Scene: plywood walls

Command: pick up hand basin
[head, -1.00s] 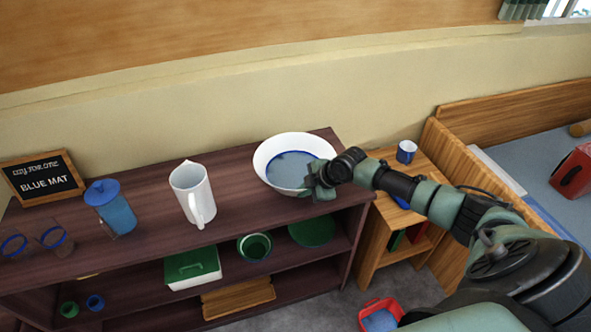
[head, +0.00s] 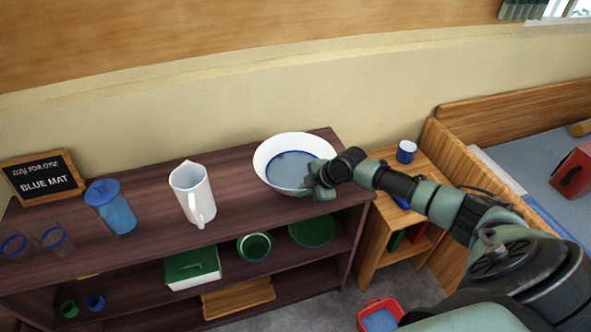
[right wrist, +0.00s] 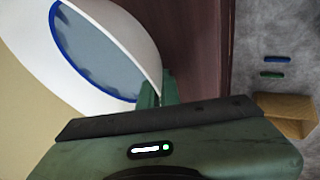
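The hand basin (head: 277,146) is a white round bowl with a blue ring and a blue-grey inside. It sits upright on the top of the dark wooden shelf unit, at its right end. My right gripper (head: 319,186) is at the basin's right front rim, its fingers reaching the rim. In the right wrist view the basin (right wrist: 130,40) fills the upper left, and a green finger (right wrist: 157,92) meets its rim. The other finger and any gap between them are hidden, so I cannot tell whether it grips the rim. My left gripper is not in view.
A white pitcher (head: 191,190), a blue jug (head: 111,208) and a blackboard sign (head: 42,180) stand left on the shelf top (head: 145,235). A small wooden table with a white-and-blue cup (head: 406,152) is right. A red bin (head: 380,318) is on the floor.

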